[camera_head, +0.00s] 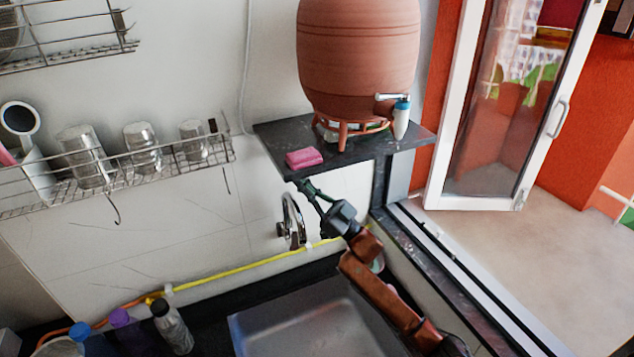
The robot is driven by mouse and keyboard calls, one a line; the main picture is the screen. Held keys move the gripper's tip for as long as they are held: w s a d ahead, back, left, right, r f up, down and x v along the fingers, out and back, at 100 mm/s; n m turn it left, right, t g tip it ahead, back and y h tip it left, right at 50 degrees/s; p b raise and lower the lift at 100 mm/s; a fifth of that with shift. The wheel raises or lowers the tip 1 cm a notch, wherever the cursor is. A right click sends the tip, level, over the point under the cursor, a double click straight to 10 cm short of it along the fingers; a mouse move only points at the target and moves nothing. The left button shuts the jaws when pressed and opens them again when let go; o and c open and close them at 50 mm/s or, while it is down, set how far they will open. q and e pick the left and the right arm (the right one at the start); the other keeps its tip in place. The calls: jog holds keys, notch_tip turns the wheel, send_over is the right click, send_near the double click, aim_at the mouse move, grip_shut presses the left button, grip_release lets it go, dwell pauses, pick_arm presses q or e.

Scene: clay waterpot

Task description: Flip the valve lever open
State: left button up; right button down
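A large brown clay waterpot (358,55) stands on an orange stand (343,132) on a dark shelf. At its lower right is a tap with a blue-and-white body (401,118). Its silver valve lever (388,97) points to the left, roughly level. My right gripper (303,186), on the arm coming in from the lower right, is below the shelf's front left part, left of and lower than the lever and apart from it. Its dark fingers look close together, but whether they are shut is unclear. My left gripper is not in view.
The dark shelf (275,133) holds a pink sponge (304,158) near its front left edge. A curved faucet (291,222) and steel sink (300,328) are below. A wire rack (215,157) with steel cups is left. An open glass door (510,100) stands right.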

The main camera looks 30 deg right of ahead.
jog(key=shift+a+f+p, duration=0.15)
jog(key=shift+a+p, duration=0.55)
jog(key=shift+a, duration=0.5)
jog(key=shift+w+f, duration=0.1)
jog(key=s+a+v, duration=0.1)
jog(key=v, duration=1.2)
jog(key=shift+s+a+b, duration=0.25)
jog(key=shift+b, duration=0.2)
